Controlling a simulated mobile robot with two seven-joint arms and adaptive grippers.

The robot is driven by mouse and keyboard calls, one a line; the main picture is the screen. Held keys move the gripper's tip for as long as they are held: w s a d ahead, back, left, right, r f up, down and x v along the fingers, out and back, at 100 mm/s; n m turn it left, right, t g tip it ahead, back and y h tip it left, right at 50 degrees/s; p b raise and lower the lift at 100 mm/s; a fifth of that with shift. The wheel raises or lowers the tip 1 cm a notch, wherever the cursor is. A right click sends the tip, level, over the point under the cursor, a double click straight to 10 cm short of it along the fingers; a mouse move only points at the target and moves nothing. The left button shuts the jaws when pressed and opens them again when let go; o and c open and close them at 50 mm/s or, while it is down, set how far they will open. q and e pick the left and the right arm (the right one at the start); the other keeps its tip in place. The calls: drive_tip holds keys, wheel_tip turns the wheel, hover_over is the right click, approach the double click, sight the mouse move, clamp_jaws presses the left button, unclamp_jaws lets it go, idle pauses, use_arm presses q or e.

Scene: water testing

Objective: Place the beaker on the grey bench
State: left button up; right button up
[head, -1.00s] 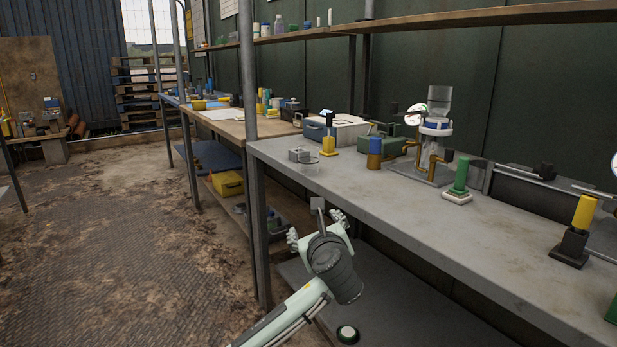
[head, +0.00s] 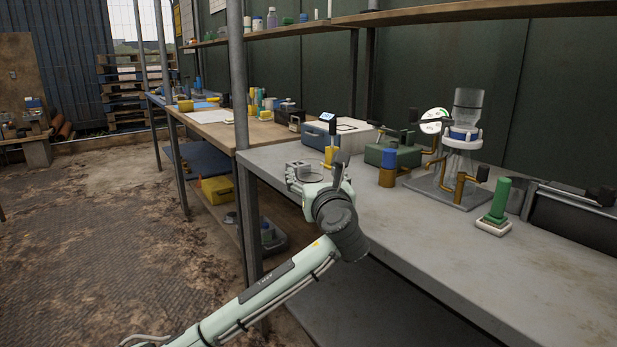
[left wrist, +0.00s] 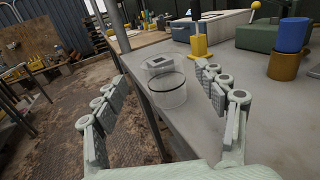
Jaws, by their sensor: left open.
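The clear glass beaker (left wrist: 168,92) stands upright on the grey bench (left wrist: 215,135), close to its edge. In the head view the beaker (head: 309,176) is partly hidden by my left gripper (head: 316,170), near the left end of the grey bench (head: 420,245). My left gripper is open and empty. In the left wrist view its fingers (left wrist: 161,76) spread to either side of the beaker, which appears ahead between them. Contact with the beaker cannot be made out. My right gripper is not in view.
A metal post (head: 239,110) rises at the bench's left end. The front of the bench is clear.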

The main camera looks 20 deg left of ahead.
sight(311, 163)
use_arm(q)
drive_tip(key=x, duration=0.6)
drive_tip(key=shift+w, duration=0.35)
drive_tip(key=c, duration=1.4)
drive_tip(key=shift+r, duration=0.2)
